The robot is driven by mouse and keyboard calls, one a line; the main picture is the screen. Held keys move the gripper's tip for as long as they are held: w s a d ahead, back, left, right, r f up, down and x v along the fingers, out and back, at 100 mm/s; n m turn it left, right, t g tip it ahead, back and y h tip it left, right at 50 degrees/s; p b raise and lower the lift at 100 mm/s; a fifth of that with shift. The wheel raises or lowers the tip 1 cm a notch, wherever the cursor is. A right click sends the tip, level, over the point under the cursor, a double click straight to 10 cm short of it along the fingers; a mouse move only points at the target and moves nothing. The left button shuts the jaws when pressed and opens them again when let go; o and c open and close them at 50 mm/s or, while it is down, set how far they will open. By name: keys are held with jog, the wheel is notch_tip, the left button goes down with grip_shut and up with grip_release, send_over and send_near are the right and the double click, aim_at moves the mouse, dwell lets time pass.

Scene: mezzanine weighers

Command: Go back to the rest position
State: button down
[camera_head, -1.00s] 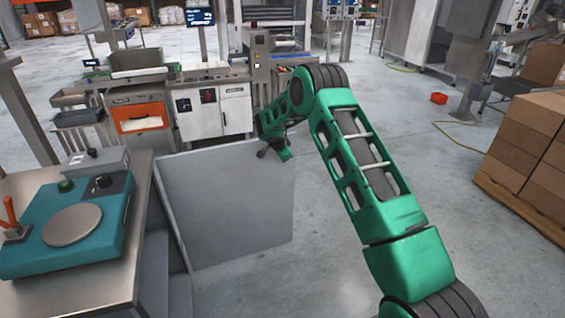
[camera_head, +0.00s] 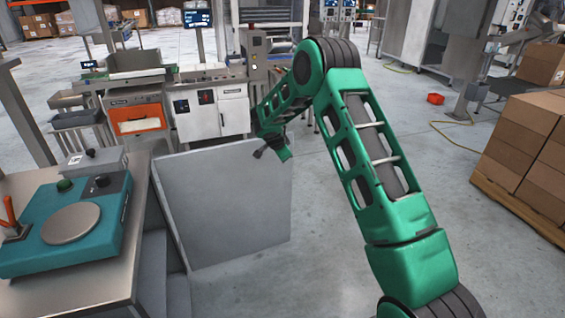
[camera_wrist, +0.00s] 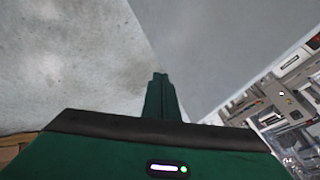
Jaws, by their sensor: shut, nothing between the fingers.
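My gripper (camera_head: 261,153) is at the far end of my green arm, in the middle of the head view. The grey floor and the flat grey panel lie beyond the fingertips.
A steel table (camera_head: 92,278) at left carries a teal scale (camera_head: 100,222) with a round plate and an orange lever. A weighing machine (camera_head: 139,118) stands behind. Stacked cartons (camera_head: 530,150) sit on a pallet at right. The floor between is mostly clear.

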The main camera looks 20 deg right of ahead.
jog(key=s+d+r+n+g, duration=0.1)
jog(key=s+d+r+n, duration=0.15)
jog(key=s+r, duration=0.6)
jog(key=s+d+r+n+g+y, duration=0.1)
jog(key=s+d+r, duration=0.35)
jog(key=s, duration=0.75)
jog(key=s+d+r+n+g, duration=0.25)
jog(key=s+r, duration=0.45)
jog(key=s, duration=0.4)
jog(key=s+a+n+y, duration=0.2)
jog(key=s, duration=1.3)
jog(key=s+a+n+g+y, duration=0.1)
jog(key=s+a+n, duration=0.1)
jog(key=s, duration=1.3)
jog(key=shift+a+y, duration=0.4)
jog(key=shift+a, duration=0.25)
jog(key=shift+s, duration=0.1)
